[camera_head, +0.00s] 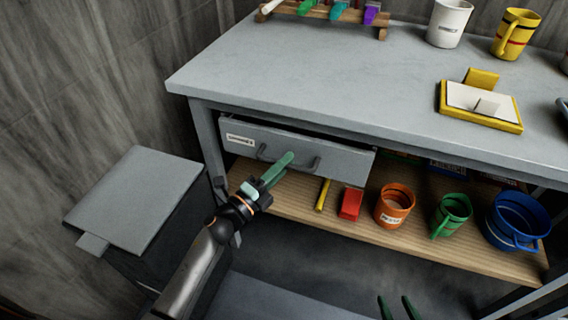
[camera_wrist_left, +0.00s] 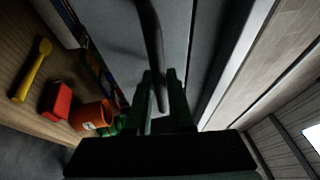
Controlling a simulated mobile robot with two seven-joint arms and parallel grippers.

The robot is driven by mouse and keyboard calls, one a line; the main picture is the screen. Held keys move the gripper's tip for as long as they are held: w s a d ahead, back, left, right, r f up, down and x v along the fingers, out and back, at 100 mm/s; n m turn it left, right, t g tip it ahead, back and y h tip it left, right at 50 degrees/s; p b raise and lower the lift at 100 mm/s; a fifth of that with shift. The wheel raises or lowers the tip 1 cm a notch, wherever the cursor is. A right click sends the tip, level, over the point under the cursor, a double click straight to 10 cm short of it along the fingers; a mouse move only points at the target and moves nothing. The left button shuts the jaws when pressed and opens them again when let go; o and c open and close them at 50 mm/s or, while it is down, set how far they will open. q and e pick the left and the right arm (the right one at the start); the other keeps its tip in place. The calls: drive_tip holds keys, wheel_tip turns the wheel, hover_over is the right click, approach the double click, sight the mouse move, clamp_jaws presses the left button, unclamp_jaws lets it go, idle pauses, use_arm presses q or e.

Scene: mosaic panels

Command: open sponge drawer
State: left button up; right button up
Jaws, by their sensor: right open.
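The grey drawer (camera_head: 345,160) sits under the left part of the workbench, with a small white label (camera_head: 239,139) on its front. A dark gap shows along its top edge, so it stands slightly out. Its dark bar handle (camera_head: 316,164) also shows in the left wrist view (camera_wrist_left: 150,30). My left gripper (camera_head: 288,158) is at the handle, and the bar passes between its green fingers in the wrist view (camera_wrist_left: 163,95). Whether the fingers press on it is unclear. My right gripper (camera_head: 397,306) is open and empty at the bottom edge, with only its fingertips showing.
A wooden shelf (camera_head: 345,225) below holds a yellow item (camera_head: 322,194), a red block (camera_head: 350,204) and orange (camera_head: 394,205), green (camera_head: 451,215) and blue (camera_head: 517,221) containers. A grey lidded bin (camera_head: 140,195) stands left. Mugs and a yellow tray (camera_head: 482,119) are on the bench top (camera_head: 300,75).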

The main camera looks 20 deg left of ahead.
use_arm(q)
clamp_jaws()
idle(1.0)
